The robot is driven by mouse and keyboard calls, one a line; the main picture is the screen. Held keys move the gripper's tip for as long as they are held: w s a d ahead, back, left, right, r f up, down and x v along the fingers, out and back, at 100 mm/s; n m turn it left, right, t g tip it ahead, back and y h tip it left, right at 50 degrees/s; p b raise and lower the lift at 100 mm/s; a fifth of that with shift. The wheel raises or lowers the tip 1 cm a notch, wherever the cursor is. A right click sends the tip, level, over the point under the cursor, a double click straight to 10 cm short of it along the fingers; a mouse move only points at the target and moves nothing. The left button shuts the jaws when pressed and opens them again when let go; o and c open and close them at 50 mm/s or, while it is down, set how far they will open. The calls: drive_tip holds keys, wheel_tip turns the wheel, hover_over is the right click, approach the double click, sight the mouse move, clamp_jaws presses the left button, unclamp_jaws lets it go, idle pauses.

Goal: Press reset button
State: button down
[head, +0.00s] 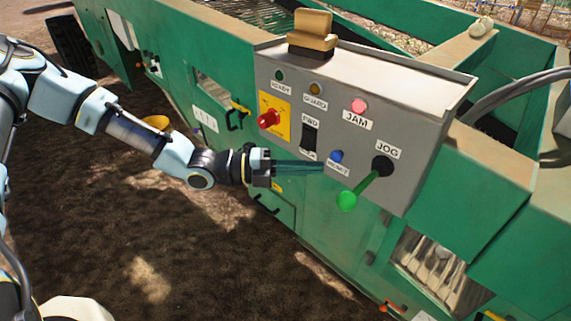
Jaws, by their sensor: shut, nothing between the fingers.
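The blue reset button (337,156) sits low on the front of the grey control panel (425,122), above a partly covered label that seems to read RESET. My gripper (321,168) reaches in from the left, shut and empty. Its fingertips are just left of and slightly below the button, close to the label. I cannot tell whether the tips touch the panel. The button face is in view. The JAM light (358,105) glows pinkish red.
Near the button are a black rocker switch (311,134), a red rotary knob (269,119) on a yellow plate, and a JOG lever (347,200) with a green knob jutting out. A tan box-shaped thing (312,32) sits on top. Bare soil (130,235) lies left.

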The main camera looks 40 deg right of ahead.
sight(338, 160)
drive_tip(key=shift+w+d, duration=0.15)
drive_tip(key=shift+d, duration=1.45)
